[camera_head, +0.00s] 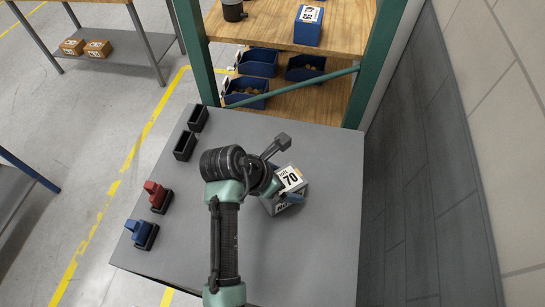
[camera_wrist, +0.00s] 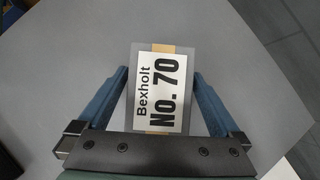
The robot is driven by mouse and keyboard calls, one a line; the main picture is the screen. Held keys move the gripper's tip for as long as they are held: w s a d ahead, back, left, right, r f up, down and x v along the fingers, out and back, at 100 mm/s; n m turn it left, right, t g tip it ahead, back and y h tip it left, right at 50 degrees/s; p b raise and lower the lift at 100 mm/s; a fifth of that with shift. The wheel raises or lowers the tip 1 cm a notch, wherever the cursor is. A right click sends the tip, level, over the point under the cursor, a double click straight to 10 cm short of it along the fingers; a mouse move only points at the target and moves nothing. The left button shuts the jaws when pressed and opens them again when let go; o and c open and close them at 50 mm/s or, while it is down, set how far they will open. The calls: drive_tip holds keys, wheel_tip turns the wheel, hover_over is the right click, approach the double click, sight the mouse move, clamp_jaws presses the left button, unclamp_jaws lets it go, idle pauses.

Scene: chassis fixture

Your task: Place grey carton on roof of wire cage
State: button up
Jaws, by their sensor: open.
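The grey carton (camera_head: 290,180) stands on the grey table under my gripper, partly hidden by my arm in the head view. In the wrist view the carton (camera_wrist: 160,132) shows from above, with brown tape and a white label reading "Bexholt No. 70". My gripper (camera_wrist: 160,75) is open, with one blue finger on either side of the carton and a gap visible at each side. In the head view my gripper (camera_head: 282,190) is mostly hidden, with a blue finger showing beside the carton. I see no wire cage in either view.
On the grey table (camera_head: 325,240), a red piece (camera_head: 156,194), a blue piece (camera_head: 138,231) and two black holders (camera_head: 185,146) (camera_head: 198,118) line the left side. A green-framed shelf (camera_head: 340,38) with blue bins stands behind. A wall (camera_head: 430,180) rises at right.

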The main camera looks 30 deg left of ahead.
drive_tip(key=b+v, duration=0.2)
drive_tip(key=v, duration=0.8)
drive_tip(key=w+d+r+m+t+y, duration=0.2)
drive_tip(key=w+r+m+t, duration=0.4)
drive_tip(key=r, duration=0.6)
drive_tip(key=w+d+r+m+t+y, duration=0.25)
drive_tip(key=w+r+m, duration=0.45)
drive_tip(key=r, duration=0.5)
drive_tip(key=s+d+r+m+t, duration=0.4)
drive_tip(key=r+m, duration=0.1)
drive_tip(key=r, duration=0.4)
drive_tip(key=s+d+r+m+t+h, duration=0.1)
drive_tip(key=s+d+r+m+t, duration=0.3)
drive_tip(key=r, duration=0.6)
drive_tip(key=s+d+r+m+t, duration=0.4)
drive_tip(key=r+m, duration=0.4)
drive_tip(key=r, duration=0.2)
drive_tip(key=shift+s+t, duration=0.55)
drive_tip(key=shift+s, duration=0.15)
wheel_tip(320, 180, down, 13)
drive_tip(key=b, duration=1.2)
